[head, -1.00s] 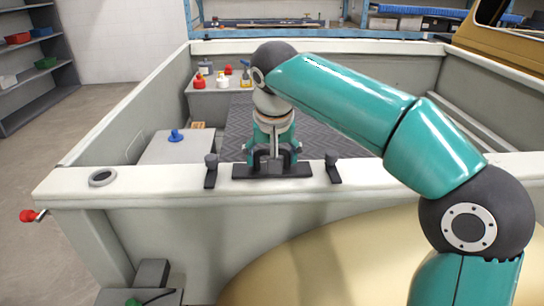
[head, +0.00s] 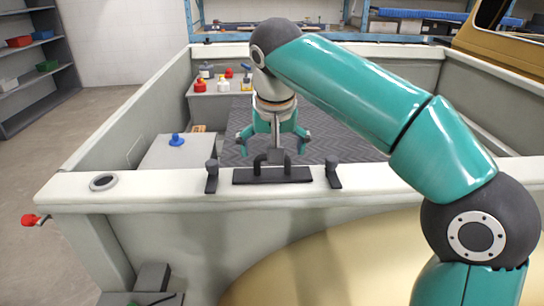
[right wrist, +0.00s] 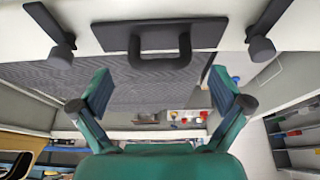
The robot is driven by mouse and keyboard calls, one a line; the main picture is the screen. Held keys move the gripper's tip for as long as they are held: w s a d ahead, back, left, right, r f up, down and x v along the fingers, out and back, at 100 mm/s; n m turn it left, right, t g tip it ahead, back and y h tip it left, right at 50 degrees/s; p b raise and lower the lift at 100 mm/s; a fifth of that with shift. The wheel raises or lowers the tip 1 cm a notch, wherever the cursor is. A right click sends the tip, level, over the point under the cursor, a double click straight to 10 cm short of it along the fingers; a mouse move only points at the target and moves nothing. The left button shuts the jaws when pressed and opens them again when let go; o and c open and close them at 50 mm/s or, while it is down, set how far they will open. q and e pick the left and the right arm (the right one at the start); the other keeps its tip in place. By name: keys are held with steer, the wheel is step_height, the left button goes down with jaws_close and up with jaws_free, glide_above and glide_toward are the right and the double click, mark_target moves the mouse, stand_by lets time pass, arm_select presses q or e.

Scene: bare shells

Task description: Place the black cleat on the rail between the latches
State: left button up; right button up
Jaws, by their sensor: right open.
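The black cleat (head: 272,176) rests on the white rail (head: 400,180), its flat base along the rail and its handle upright. It lies between the left latch (head: 211,177) and the right latch (head: 333,173), apart from both. My right gripper (head: 273,146) is open and empty, above and just behind the cleat. In the right wrist view the cleat (right wrist: 160,38) is at the top between the two latches, clear of the open fingers (right wrist: 160,90). My left gripper is out of view.
Behind the rail is a ribbed dark floor (head: 325,140). A grey box with a blue knob (head: 176,140) stands at left, and several small bottles (head: 223,85) stand on a ledge. A dark ring (head: 103,182) lies on the rail's left end.

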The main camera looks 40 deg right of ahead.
steer(key=p+v, duration=0.1)
steer(key=v, duration=0.6)
steer(key=shift+r, duration=0.25)
steer(key=shift+s, duration=0.1)
